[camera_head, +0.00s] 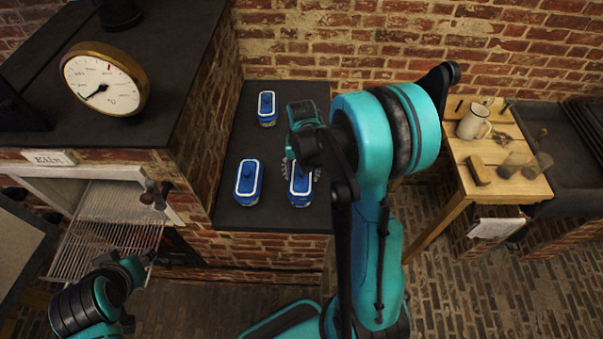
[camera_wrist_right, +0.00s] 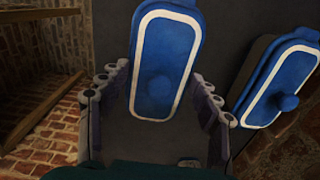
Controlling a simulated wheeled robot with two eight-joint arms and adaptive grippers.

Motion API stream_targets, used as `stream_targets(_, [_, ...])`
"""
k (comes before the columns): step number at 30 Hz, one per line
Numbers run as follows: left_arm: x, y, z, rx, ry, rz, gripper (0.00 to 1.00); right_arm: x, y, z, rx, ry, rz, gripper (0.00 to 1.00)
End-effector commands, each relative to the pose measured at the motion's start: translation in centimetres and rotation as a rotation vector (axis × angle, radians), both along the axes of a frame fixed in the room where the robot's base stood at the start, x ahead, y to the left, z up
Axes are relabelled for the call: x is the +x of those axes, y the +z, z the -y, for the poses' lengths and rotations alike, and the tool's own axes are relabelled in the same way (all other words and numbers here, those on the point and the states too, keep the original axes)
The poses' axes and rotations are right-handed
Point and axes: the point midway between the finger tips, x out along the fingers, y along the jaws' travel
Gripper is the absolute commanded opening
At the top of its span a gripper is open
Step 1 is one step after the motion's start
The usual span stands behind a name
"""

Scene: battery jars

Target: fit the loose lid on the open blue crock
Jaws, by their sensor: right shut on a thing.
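The loose lid (camera_head: 300,183) is blue with a white border and a blue knob. My right gripper (camera_head: 301,171) is shut on it, over the front right of the dark counter. In the right wrist view, the lid (camera_wrist_right: 165,60) lies between the two fingers of the gripper (camera_wrist_right: 160,95). A blue crock body (camera_head: 300,201) shows just under the lid; I cannot tell whether the lid is fully seated. My left gripper (camera_head: 150,260) is low at the left, by the wire rack; its jaws are too small to read.
A lidded blue crock (camera_head: 248,182) stands close to the left; it also shows in the right wrist view (camera_wrist_right: 285,95). Another blue crock (camera_head: 267,108) stands farther back on the counter (camera_head: 240,135). A round gauge (camera_head: 104,80) is at the left, a wooden table (camera_head: 520,185) at the right.

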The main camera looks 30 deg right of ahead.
Motion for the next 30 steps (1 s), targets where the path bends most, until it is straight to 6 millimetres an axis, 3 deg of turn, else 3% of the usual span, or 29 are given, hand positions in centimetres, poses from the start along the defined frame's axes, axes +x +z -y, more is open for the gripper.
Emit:
stream_targets(13, [0.0,-1.2,0.0,0.0,0.0,0.0,0.4,0.0,-1.1,0.0,0.0,0.0,0.0,0.27])
stream_targets(14, [0.0,-1.1,0.0,0.0,0.0,0.0,0.4,0.0,-1.0,0.0,0.0,0.0,0.0,0.68])
stream_targets(16, [0.0,-1.0,0.0,0.0,0.0,0.0,0.4,0.0,-1.0,0.0,0.0,0.0,0.0,0.84])
stream_targets(26, [0.0,-0.9,0.0,0.0,0.0,0.0,0.4,0.0,-0.8,0.0,0.0,0.0,0.0,0.84])
stream_targets(30, [0.0,0.3,0.0,0.0,0.0,0.0,0.4,0.0,0.3,0.0,0.0,0.0,0.0,0.84])
